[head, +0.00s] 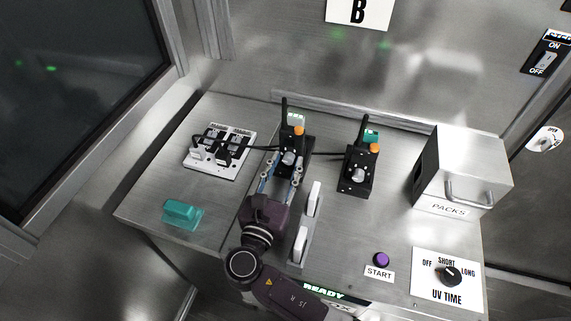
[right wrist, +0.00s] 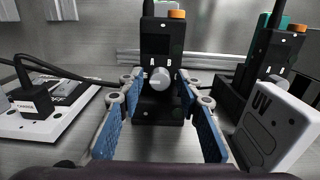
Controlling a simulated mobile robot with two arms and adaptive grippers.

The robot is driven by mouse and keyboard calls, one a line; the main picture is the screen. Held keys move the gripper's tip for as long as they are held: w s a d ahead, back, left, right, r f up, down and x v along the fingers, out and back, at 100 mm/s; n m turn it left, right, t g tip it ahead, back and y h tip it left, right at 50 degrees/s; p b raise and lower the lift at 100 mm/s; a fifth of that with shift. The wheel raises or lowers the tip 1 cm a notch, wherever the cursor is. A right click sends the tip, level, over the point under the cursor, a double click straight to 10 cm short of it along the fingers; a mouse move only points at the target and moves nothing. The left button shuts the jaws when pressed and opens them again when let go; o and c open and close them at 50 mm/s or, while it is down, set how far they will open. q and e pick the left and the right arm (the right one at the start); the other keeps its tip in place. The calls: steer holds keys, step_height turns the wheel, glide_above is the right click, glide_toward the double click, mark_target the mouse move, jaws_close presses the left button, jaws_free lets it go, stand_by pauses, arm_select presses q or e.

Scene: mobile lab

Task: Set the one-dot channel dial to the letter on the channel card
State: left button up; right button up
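A second black radio (head: 357,185) with a grey dial stands to the right. My left gripper is not in view.
A white-topped holder (head: 313,200) stands close right of my right gripper. A power strip (head: 212,168) with cables and a teal block (head: 182,214) lie left. A PACKS box (head: 457,165), purple START button (head: 381,259) and UV TIME dial (head: 449,275) are right.

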jaws_close()
steer(key=shift+m, duration=0.4)
steer(key=m+b, duration=0.1)
steer(key=m, duration=0.1)
steer(key=shift+f+m, duration=0.1)
steer(key=shift+m, duration=0.3)
steer(key=shift+d+m+b, duration=0.1)
steer(key=shift+m+b, duration=0.65)
steer(key=shift+m, duration=0.95)
steer(key=shift+o, duration=1.2)
jaws_free()
